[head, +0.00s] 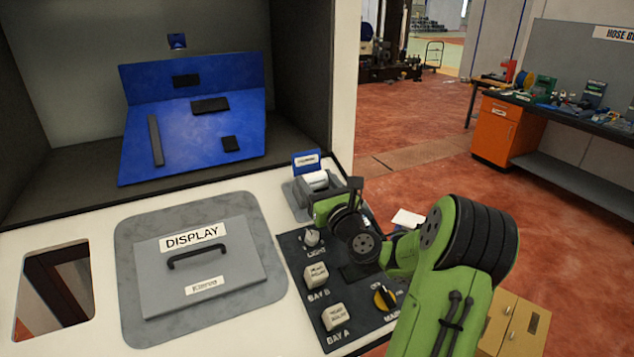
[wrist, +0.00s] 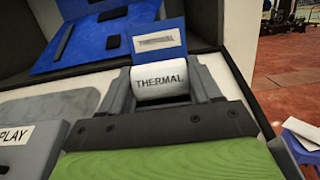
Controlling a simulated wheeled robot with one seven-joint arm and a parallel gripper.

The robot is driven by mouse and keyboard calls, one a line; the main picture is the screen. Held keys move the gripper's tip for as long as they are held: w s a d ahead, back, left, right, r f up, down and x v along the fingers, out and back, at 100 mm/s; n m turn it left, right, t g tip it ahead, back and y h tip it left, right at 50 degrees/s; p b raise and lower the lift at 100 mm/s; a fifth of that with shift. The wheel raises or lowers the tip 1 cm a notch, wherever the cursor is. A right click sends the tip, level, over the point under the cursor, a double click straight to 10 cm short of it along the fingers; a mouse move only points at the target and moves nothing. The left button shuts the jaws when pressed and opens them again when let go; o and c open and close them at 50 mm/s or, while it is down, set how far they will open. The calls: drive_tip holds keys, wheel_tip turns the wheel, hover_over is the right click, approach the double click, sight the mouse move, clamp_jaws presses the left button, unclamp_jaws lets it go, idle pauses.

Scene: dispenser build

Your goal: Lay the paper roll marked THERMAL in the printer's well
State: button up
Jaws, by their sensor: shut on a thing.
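The white paper roll (wrist: 160,82) shows its THERMAL marking facing the wrist camera, upright and readable. My gripper (wrist: 163,88) is shut on it, with a dark finger at each end of the roll. In the head view the roll (head: 316,179) is a small white cylinder at the grey printer (head: 297,198), just beyond my gripper (head: 322,190). The printer's blue lid (head: 305,161) stands up behind the roll and bears a white label. The roll is at the printer's well. I cannot tell whether it touches the bottom, as my gripper hides part of the well.
A dark switch panel (head: 325,285) with knobs and labelled buttons lies in front of the printer, under my arm. The DISPLAY cover (head: 235,275) with its black handle is to the left. A blue tray (head: 190,135) stands in the recess behind. The counter's right edge is close.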

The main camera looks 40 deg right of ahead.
drive_tip(key=o, duration=1.2)
drive_tip(key=shift+o, duration=0.2)
wheel_tip(320, 180, up, 7)
drive_tip(key=p, duration=0.8)
drive_tip(key=shift+r, duration=0.2)
drive_tip(key=shift+f, duration=0.1)
drive_tip(key=shift+f, duration=0.1)
